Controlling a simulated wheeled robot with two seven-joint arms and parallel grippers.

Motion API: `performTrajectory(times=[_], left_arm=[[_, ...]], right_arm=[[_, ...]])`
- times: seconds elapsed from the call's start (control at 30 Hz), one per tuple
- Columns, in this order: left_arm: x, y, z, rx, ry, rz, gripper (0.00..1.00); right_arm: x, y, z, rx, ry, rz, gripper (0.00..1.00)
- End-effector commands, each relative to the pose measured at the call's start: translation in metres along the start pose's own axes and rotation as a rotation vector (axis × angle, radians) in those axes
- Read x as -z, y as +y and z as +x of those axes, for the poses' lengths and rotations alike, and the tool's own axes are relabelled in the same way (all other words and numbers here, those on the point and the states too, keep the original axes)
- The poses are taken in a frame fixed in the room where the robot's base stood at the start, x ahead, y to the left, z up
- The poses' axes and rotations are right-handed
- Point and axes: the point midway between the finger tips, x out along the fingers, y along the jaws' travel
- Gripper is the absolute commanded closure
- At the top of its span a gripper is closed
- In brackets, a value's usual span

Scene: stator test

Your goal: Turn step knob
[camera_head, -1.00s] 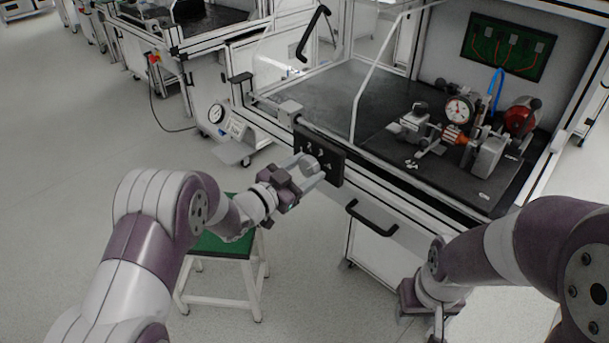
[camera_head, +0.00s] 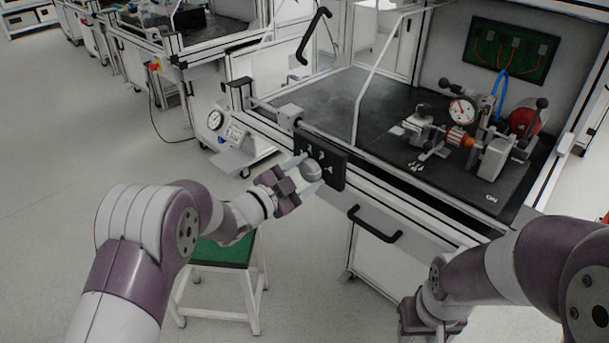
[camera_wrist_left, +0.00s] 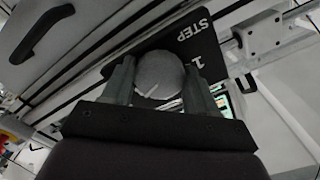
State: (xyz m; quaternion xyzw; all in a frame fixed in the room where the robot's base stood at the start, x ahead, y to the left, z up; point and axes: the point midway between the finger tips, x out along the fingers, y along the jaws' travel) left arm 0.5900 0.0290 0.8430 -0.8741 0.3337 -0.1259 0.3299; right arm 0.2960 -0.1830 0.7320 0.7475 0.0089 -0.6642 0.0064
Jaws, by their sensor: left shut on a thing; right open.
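The step knob (camera_head: 310,171) is a round grey knob on a black panel (camera_head: 333,168) fixed to the front of the test bench. In the left wrist view the knob (camera_wrist_left: 160,78) carries a pale pointer line, and the panel (camera_wrist_left: 190,45) reads "STEP" with a "1" beside it. My left gripper (camera_head: 308,175) is at the panel with its two fingers on either side of the knob, shut on it; the fingers also show in the left wrist view (camera_wrist_left: 160,85). My right gripper (camera_head: 425,325) is low in front of the bench, mostly cut off by the lower picture edge.
A black drawer handle (camera_head: 374,224) sticks out right of the panel. The bench top holds a dial gauge (camera_head: 461,110) and a clamped fixture. A green-topped stool (camera_head: 222,251) stands below my left arm. The floor at left is clear.

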Motion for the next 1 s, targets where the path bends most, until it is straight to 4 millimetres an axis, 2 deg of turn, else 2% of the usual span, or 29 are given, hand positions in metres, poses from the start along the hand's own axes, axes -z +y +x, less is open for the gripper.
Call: performTrajectory(times=[0.27,0.3,0.37,0.63,0.73,0.87,1.0], left_arm=[[-0.001,0.001,0.0,-0.002,-0.002,0.001,0.72],[-0.001,0.001,0.0,-0.002,-0.002,0.001,0.32],[-0.001,0.001,0.0,-0.002,-0.002,0.0,0.16],[0.0,0.0,-0.001,-0.001,-0.001,0.0,0.16],[0.001,-0.001,-0.01,0.001,-0.001,0.0,0.16],[0.001,-0.003,-0.041,0.002,-0.004,0.0,0.16],[0.001,-0.002,-0.08,0.002,-0.004,-0.001,0.16]], right_arm=[[0.0,0.0,0.0,0.0,0.0,0.0,0.57],[0.0,0.0,0.0,0.0,0.0,0.0,0.57],[0.0,0.0,0.0,0.0,0.0,0.0,0.57],[0.0,0.0,0.0,0.0,0.0,0.0,0.57],[0.0,0.0,-0.002,0.0,0.0,0.0,0.57],[0.001,0.0,-0.008,0.0,0.0,0.0,0.57],[0.002,0.0,-0.013,0.0,0.0,0.0,0.57]])
